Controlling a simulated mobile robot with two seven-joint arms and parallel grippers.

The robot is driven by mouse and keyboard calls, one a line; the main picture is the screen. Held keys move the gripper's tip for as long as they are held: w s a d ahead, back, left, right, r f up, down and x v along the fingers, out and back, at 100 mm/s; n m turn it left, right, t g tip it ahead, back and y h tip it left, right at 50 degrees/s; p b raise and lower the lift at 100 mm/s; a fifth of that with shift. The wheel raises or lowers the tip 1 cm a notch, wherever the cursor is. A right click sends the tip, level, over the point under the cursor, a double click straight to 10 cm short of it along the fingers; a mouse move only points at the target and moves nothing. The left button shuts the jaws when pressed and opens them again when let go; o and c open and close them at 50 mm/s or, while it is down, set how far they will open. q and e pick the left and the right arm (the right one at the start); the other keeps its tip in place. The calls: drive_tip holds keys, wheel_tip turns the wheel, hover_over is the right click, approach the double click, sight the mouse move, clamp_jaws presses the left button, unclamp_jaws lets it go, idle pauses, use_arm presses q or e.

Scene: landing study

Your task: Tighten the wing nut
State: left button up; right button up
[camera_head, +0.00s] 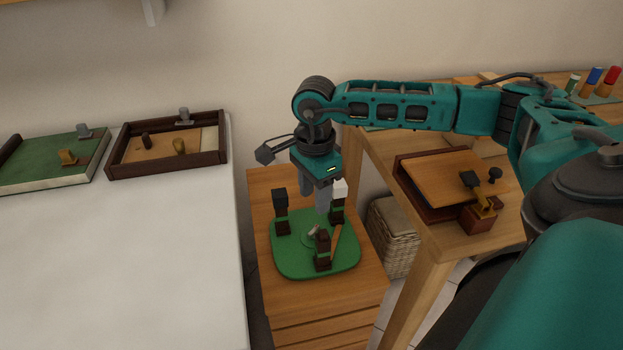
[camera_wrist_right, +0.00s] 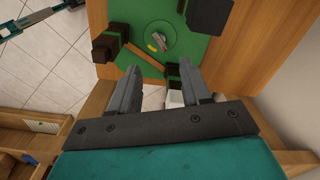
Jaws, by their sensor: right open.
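The wing nut (camera_head: 313,231) is a small pale metal piece near the middle of a green board (camera_head: 285,258). In the right wrist view the wing nut (camera_wrist_right: 161,42) sits on a round disc, with a small yellow mark beside it. My right gripper (camera_head: 316,205) hangs over the far part of the board, fingers pointing down. In the right wrist view its two fingers (camera_wrist_right: 160,77) are apart with nothing between them, and the wing nut lies beyond the fingertips. My left gripper is not in view.
Dark posts stand around the nut: one left (camera_head: 281,215), one in front (camera_head: 322,252), and a white-topped one (camera_head: 338,205) close to my right gripper. A wooden strip (camera_head: 336,238) lies on the board. The board rests on a wooden cabinet (camera_head: 330,306). A white table (camera_head: 120,260) is left.

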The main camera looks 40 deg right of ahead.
sight(314, 230)
wheel_tip(314, 230, down, 8)
drive_tip(key=shift+f+b, duration=0.15)
drive_tip(key=shift+b, duration=0.75)
drive_tip(key=shift+f, duration=0.6)
drive_tip(key=shift+c, duration=0.3)
clamp_jaws()
